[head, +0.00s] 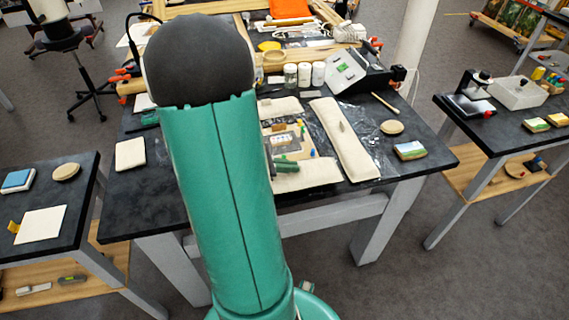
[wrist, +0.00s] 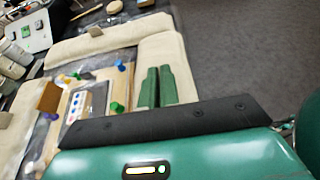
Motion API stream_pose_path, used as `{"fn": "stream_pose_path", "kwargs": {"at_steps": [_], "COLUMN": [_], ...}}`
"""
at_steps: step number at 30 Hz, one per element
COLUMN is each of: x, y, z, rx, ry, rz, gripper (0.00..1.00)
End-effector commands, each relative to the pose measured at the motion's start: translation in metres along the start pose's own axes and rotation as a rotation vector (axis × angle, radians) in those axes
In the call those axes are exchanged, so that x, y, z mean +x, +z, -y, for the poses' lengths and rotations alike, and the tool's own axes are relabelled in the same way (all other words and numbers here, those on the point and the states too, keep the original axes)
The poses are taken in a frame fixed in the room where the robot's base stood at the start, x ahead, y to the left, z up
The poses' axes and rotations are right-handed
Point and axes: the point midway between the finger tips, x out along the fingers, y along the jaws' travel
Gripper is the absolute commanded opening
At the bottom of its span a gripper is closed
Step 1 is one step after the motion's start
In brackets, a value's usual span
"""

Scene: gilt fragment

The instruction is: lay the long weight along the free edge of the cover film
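A long cream weight (head: 343,138) with a small grip lies on clear film (head: 378,122) right of the pinned work. The wrist view shows it across the top (wrist: 110,38). Another cream weight (head: 312,172) lies along the front side and shows under my fingers in the wrist view (wrist: 174,50). My gripper (wrist: 158,70) has its two green fingers close together over this front weight. The head view shows the gripper (head: 287,166) partly behind my arm. I cannot tell whether the fingers hold a grip there. The work's left side is hidden.
Coloured pins (wrist: 119,107) stand around the board beside my fingers. A third cream weight (head: 281,107) lies behind. White jars (head: 304,74) and a grey device (head: 357,72) stand farther back. A round wooden piece (head: 391,127) and a picture block (head: 410,150) are at right.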

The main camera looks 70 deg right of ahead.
Motion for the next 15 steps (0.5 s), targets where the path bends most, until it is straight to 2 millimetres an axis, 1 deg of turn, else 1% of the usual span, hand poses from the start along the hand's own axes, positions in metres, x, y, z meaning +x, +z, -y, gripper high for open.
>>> {"fn": "stream_pose_path", "kwargs": {"at_steps": [7, 15], "x": [0.0011, 0.0037], "y": [0.0002, -0.0066], "z": [0.0002, -0.0006], "rx": [0.001, 0.0], "ry": [0.001, 0.001], "rz": [0.001, 0.0], "gripper": [0.0, 0.0]}}
